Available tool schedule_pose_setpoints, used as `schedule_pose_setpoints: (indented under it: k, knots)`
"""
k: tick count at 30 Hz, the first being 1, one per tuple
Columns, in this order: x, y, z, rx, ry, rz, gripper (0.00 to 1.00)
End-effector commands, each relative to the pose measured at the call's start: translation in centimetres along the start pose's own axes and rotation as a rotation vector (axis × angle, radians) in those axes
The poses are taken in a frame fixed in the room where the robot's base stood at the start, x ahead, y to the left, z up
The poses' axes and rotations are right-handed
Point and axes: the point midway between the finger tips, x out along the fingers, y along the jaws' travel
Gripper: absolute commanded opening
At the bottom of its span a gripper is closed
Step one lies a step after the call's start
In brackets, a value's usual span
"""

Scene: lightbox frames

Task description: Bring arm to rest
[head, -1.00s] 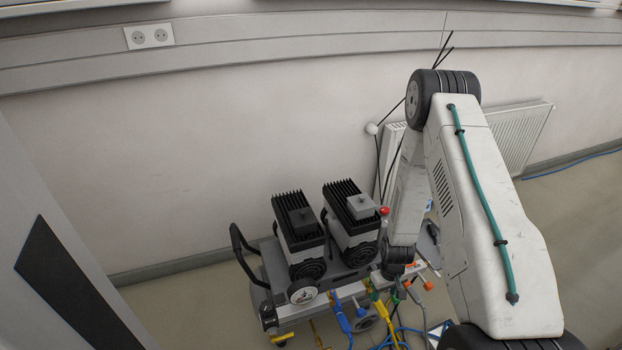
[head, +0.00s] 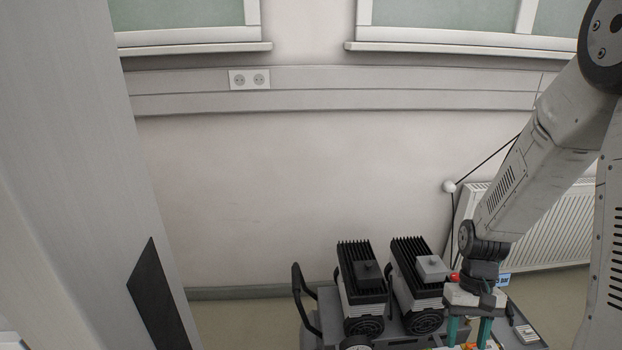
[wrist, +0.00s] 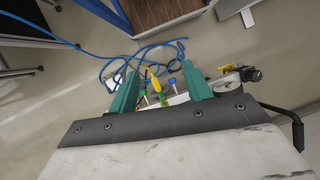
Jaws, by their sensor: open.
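My arm comes in from the right edge of the head view, and its forearm slopes down to the left. My gripper (head: 468,332) points downward at the lower right, with its two teal fingers apart. It is over or in front of the right part of the pump cart (head: 309,322); the exact gap cannot be told. In the wrist view my gripper (wrist: 160,88) is open, with nothing held between the fingers. Beyond the fingers are valves with yellow, green and blue handles, and the floor.
Two black-finned pumps (head: 362,275) stand on the cart, left of my gripper. A white radiator (head: 550,228) is on the wall behind my forearm. A grey panel (head: 75,150) fills the left side. Blue hoses (wrist: 85,47) lie on the floor.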

Motion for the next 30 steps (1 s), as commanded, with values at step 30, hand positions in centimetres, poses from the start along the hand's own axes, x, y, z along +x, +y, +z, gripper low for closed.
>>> schedule_pose_setpoints:
  k: [30]
  knots:
    - [-18.1, -6.6, 23.1, -0.132, 0.488, 0.063, 0.49]
